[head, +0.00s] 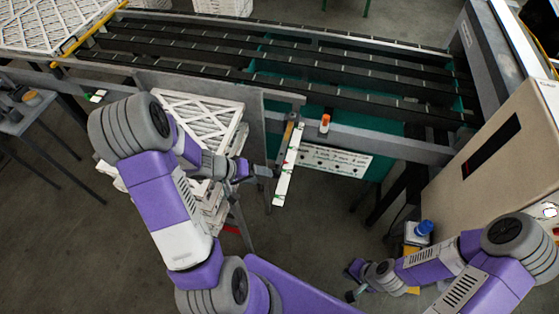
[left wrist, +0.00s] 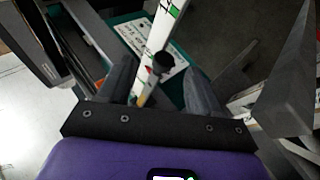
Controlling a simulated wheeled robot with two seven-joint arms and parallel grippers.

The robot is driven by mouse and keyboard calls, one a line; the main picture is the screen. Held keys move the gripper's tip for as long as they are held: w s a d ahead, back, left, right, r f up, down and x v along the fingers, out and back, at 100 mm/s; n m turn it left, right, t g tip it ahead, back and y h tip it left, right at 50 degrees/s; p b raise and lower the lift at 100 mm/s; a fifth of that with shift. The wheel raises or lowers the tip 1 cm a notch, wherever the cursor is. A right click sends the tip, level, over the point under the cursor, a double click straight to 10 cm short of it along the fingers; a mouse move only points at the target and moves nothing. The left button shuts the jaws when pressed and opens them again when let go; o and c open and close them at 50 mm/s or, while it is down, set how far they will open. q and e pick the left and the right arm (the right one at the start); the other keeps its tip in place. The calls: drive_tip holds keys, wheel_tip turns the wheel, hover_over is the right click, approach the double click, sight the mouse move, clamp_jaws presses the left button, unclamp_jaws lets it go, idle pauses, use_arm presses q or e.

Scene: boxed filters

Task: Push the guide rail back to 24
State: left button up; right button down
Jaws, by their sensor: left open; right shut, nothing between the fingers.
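A white strip with green and red marks (head: 285,172) hangs off the front of the conveyor, tilted; it also shows in the left wrist view (left wrist: 168,22). I cannot read its numbers or tell for certain which bar is the guide rail. A white plate with dark marks and holes (head: 335,161) sits under the conveyor's front beam. My left gripper (head: 269,171) is open just left of the strip. In the left wrist view the strip and a dark round knob (left wrist: 163,62) lie between the fingers; contact is unclear. My right gripper (head: 354,282) is shut and empty, low at right.
The conveyor (head: 270,55) has long dark bars. An orange-topped post (head: 325,123) stands on its front beam. White pleated filters (head: 200,115) are stacked beside my left arm. A beige cabinet (head: 500,150) stands right, with a blue-topped item (head: 424,228) near it. Open floor lies in front.

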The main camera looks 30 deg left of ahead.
use_arm(q)
drive_tip(key=shift+t, duration=0.6)
drive_tip(key=w+f, duration=0.2)
drive_tip(key=w+d+f+b, duration=0.1)
drive_tip(key=w+f, duration=0.1)
drive_tip(key=w+d+f+b, duration=0.1)
drive_tip(key=w+f, duration=0.1)
drive_tip(key=shift+w+f, duration=0.2)
use_arm(e)
drive_tip(key=f, duration=0.3)
drive_tip(key=shift+w+f, duration=0.3)
drive_tip(key=shift+f, duration=0.1)
use_arm(q)
clamp_jaws()
